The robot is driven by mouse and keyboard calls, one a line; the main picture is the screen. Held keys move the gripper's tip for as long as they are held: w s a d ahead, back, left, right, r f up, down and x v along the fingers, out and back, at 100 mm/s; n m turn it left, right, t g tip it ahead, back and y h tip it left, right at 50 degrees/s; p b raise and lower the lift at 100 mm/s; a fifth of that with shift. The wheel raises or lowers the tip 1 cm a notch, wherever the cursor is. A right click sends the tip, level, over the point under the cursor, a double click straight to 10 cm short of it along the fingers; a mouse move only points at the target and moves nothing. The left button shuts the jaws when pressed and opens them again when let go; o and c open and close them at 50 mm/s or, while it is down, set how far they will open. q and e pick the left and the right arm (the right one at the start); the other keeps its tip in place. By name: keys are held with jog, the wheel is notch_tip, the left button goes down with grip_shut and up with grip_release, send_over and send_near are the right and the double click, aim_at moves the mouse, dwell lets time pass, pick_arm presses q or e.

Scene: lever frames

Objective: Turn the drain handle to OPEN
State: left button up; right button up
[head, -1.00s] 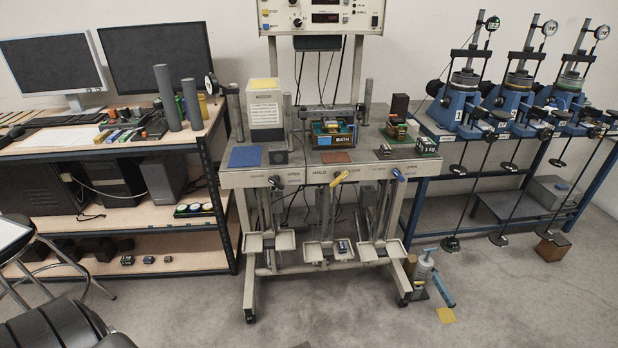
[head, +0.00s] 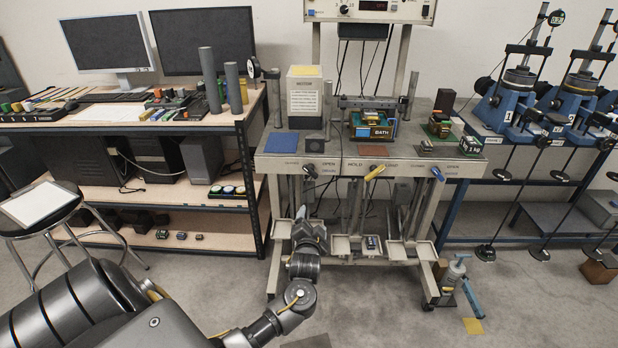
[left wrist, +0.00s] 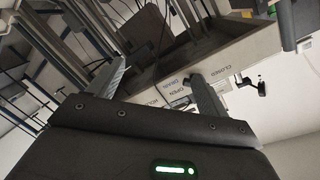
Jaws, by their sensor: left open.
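The frame's front panel carries three lever handles in the head view: a black one (head: 312,171) at the left beside lettering that seems to read OPEN and DRAIN, a yellow one (head: 375,172) in the middle, and a blue one (head: 438,173) at the right. The black handle also shows in the left wrist view (left wrist: 259,87), near the OPEN, DRAIN and CLOSED labels. My left gripper (head: 311,217) is open and empty, below the black handle and apart from it. Its two fingers (left wrist: 155,85) show spread in the left wrist view. My right gripper is out of view.
Small trays (head: 340,243) hang low on the frame, close to my left gripper. A bench with monitors (head: 258,116) stands at the left. Blue test machines (head: 508,105) stand at the right. A stool (head: 38,205) is at the left front. The floor before the frame is mostly clear.

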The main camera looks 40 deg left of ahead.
pick_arm(q)
jog(key=n+y, duration=0.1)
jog(key=y, duration=0.1)
send_near(310, 170)
jog(key=f+x, duration=0.1)
jog(key=x, duration=0.8)
jog(key=shift+a+f+t, duration=0.25)
jog(key=shift+f+t, duration=0.05)
jog(key=shift+w, duration=0.1)
jog(key=c, duration=1)
